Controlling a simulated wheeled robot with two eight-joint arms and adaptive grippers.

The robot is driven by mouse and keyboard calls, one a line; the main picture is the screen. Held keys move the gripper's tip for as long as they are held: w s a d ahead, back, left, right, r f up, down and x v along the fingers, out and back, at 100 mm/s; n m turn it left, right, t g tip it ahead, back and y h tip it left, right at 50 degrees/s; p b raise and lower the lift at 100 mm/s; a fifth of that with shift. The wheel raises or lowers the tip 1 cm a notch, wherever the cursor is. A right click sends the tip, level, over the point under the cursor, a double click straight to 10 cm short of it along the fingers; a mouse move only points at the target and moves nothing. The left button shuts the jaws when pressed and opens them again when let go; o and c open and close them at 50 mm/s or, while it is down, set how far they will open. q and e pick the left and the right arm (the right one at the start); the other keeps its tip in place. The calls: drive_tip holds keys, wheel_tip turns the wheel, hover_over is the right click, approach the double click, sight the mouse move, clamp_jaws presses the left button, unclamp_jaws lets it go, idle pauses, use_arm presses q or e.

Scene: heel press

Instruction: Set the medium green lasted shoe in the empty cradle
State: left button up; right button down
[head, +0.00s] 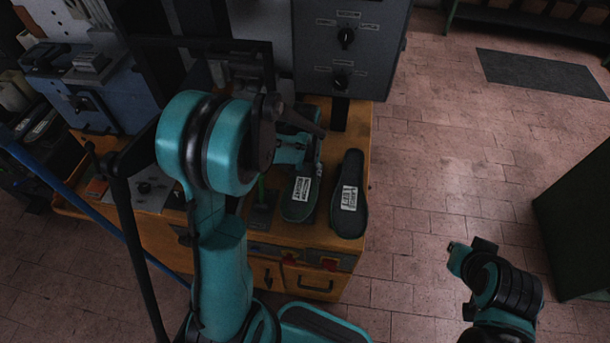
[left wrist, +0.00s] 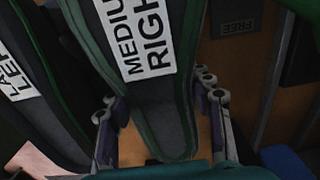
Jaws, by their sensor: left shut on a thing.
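The medium shoe (head: 298,207), dark with green edging and a white label, is at the orange bench's front. In the left wrist view the shoe (left wrist: 160,100) reads "MEDIUM RIGHT". My left gripper (head: 296,150) is shut on it, with one finger on each side of its narrow end in the wrist view. I cannot tell whether it touches the bench. A plate marked "FREE" (left wrist: 239,22) lies beside it; in the head view a small stand with a green part (head: 262,195) is just left of the shoe. My right gripper (head: 459,258) is off the bench, its fingers unclear.
A large shoe (head: 349,200), labelled "LARGE LEFT" in the wrist view (left wrist: 15,75), lies close beside the medium one. A grey control box (head: 345,60) with knobs stands behind. My left arm covers much of the bench (head: 362,135).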

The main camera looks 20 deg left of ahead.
use_arm(q)
drive_tip(key=shift+f+b, duration=0.5)
drive_tip(key=o, duration=1.5)
wheel_tip(320, 180, up, 12)
drive_tip(key=shift+r, duration=0.1)
drive_tip(key=shift+s, duration=0.15)
